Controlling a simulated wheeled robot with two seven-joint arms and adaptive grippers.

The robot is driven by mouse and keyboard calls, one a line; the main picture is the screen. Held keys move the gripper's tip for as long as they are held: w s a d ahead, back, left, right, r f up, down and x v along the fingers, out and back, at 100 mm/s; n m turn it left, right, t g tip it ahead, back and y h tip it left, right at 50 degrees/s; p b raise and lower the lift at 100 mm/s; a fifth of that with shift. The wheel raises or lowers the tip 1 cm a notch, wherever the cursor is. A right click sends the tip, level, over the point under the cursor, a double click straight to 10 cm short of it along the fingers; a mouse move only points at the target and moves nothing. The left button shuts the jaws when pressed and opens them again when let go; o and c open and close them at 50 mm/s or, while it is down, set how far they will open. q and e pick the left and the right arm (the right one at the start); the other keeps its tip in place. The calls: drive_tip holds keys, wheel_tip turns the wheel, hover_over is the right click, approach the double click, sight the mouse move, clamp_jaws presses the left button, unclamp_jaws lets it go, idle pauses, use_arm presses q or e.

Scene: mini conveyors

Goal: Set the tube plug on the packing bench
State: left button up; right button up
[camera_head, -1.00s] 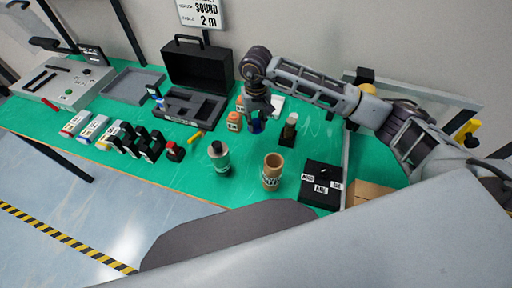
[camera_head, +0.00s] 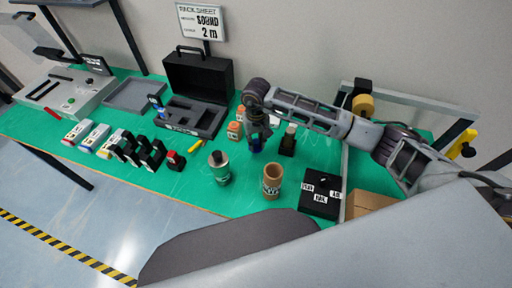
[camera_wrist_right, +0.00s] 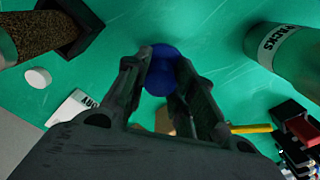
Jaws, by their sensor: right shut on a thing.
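The blue tube plug (camera_wrist_right: 161,70) is round and sits between the two fingertips of my right gripper (camera_wrist_right: 160,85) in the right wrist view. In the head view my right gripper (camera_head: 257,143) points down over the middle of the green-topped packing bench (camera_head: 232,192), and the plug (camera_head: 256,147) shows as a small blue patch at its tip. The gripper is shut on the plug. The plug is close above or on the green surface; I cannot tell whether it touches. My left gripper is not in view.

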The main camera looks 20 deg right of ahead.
sight(256, 148)
drive_tip(key=shift+f, duration=0.45)
drive_tip(key=shift+f+p, duration=0.3)
drive_tip(key=shift+f, duration=1.4)
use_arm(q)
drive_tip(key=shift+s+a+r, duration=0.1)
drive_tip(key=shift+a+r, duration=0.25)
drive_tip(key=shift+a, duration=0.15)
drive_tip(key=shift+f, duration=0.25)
use_arm(e)
drive_tip(key=shift+f, duration=0.25)
drive_tip(key=o, duration=1)
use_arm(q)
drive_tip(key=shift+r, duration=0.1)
use_arm(e)
drive_tip(key=shift+r, duration=0.1)
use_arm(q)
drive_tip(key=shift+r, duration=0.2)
use_arm(e)
drive_tip(key=shift+r, duration=0.2)
